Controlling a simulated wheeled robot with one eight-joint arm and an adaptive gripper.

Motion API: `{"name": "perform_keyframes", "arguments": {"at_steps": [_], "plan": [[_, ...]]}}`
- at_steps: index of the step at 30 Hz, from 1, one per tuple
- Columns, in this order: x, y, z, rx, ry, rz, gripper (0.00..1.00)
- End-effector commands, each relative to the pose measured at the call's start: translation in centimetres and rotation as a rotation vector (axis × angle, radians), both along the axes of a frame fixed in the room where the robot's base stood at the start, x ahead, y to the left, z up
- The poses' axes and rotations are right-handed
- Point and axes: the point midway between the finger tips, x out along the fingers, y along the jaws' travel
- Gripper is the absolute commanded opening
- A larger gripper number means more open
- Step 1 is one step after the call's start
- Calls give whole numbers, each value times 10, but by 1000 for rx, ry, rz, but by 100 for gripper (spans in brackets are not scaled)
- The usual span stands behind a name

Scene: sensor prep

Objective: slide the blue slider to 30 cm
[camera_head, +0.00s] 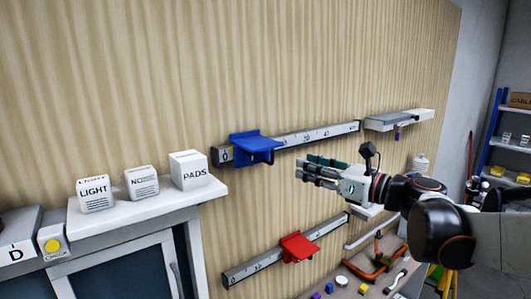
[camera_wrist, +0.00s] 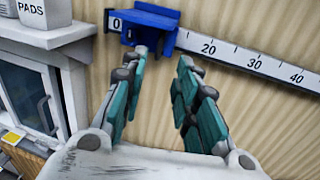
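The blue slider (camera_head: 254,144) sits on the upper wall rail (camera_head: 310,135), near its left end just right of the 0 mark. In the wrist view the blue slider (camera_wrist: 146,27) is ahead of my fingers at the top, with the 20, 30 and 40 marks of the rail (camera_wrist: 245,57) to its right. My gripper (camera_head: 312,165) is open and empty, to the right of the slider and a little below the rail in the head view. Its two teal-padded fingers (camera_wrist: 168,62) stand apart in the wrist view and do not appear to touch the slider.
A red slider (camera_head: 298,247) sits on a lower rail (camera_head: 265,264). A shelf (camera_head: 150,201) with white boxes, one marked PADS (camera_head: 188,171), is at the left. A small wall shelf (camera_head: 385,124) is at the upper right. A cluttered bench lies below my arm.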

Motion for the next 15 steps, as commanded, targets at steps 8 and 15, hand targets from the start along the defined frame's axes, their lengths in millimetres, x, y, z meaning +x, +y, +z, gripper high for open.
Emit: {"name": "perform_keyframes", "arguments": {"at_steps": [8, 15], "plan": [[37, 39, -1, -2, -1, 4, 28], [67, 70, -1, -4, -1, 3, 28]]}}
